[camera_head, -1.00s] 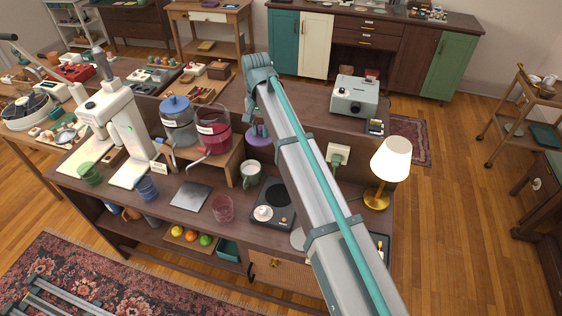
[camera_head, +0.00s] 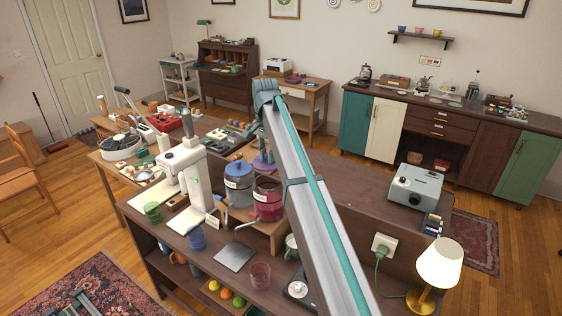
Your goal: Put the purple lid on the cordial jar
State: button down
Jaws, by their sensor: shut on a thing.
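The cordial jar (camera_head: 268,203) holds dark red liquid and stands on a wooden riser, to the right of the jar with the blue lid (camera_head: 238,169). My gripper (camera_head: 264,152) is small and partly hidden by my own arm. It is shut on the purple lid (camera_head: 264,163), just above and behind the cordial jar in the picture. The gap between lid and jar rim is hard to judge from here.
The riser (camera_head: 262,225) stands on the dark counter. A white coffee machine (camera_head: 187,170) is to the left, a red glass (camera_head: 260,275) in front. A projector (camera_head: 413,187) and a lamp (camera_head: 440,262) stand to the right.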

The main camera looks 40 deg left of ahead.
jog(key=shift+f+b, duration=1.2)
jog(key=shift+f, duration=1.75)
jog(key=shift+f, duration=0.85)
jog(key=c, duration=0.9)
grip_release()
jog(key=shift+c, duration=0.2)
jog(key=shift+r+p, duration=1.2)
jog(key=shift+r, duration=1.8)
